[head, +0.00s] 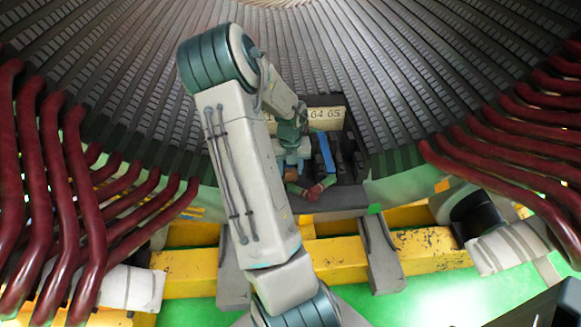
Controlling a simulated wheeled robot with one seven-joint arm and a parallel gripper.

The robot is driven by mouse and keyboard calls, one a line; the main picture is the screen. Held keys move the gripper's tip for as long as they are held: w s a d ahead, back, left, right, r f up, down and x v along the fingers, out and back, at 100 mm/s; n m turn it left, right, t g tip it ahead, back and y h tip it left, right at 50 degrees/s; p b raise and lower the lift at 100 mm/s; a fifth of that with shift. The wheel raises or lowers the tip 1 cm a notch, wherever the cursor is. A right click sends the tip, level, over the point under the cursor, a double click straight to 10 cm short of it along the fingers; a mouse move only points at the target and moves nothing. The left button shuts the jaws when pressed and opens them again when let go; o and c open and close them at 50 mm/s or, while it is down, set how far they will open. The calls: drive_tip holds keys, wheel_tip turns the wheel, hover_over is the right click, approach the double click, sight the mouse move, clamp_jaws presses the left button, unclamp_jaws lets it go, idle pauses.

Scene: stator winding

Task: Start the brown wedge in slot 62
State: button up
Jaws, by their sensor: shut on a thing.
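My gripper (291,158) is in the middle of the head view, low at the front of the slotted stator bore, partly hidden behind my own arm. It is shut on a small piece that I take to be the brown wedge; the wedge is too small and too covered to make out clearly. A pale plate (326,117) with the numbers 64 and 65 stands just right of the gripper. Slot 62 cannot be picked out; my arm covers the area left of the plate. I cannot tell whether the wedge touches a slot.
A blue strip (327,153) stands among dark blocks right of the gripper. A red and green piece (311,190) lies below it. Dark red coils (88,190) fan out at left, and more coils (510,150) at right. A yellow beam (425,250) crosses below.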

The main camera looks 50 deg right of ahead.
sight(290, 169)
idle(0.6)
drive_tip(key=o, duration=1.1)
drive_tip(key=shift+d, duration=0.1)
drive_tip(key=shift+c, duration=0.2)
wheel_tip(290, 169, up, 14)
drive_tip(key=p, duration=0.3)
